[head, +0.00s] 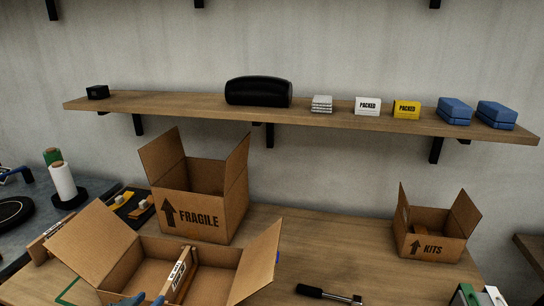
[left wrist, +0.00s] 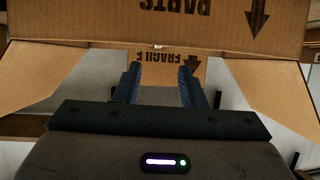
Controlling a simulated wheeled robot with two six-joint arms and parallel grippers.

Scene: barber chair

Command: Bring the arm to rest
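My left gripper (head: 146,299) shows at the bottom edge of the head view, with only its blue fingertips in the frame. It is at the near side of a large open cardboard box (head: 150,250). In the left wrist view the two dark fingers of the left gripper (left wrist: 160,82) stand apart with nothing between them. That view shows a cardboard wall (left wrist: 180,22) marked PARTS, upside down, and the box marked FRAGILE (head: 200,205) beyond the fingers. A block with a white label (head: 180,275) stands inside the near box. My right gripper is not in view.
A smaller open box marked KITS (head: 430,235) stands at the right of the table. A black-handled tool (head: 325,293) lies at the front. A wall shelf (head: 200,103) holds several items. The table's middle is mostly clear (head: 335,250).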

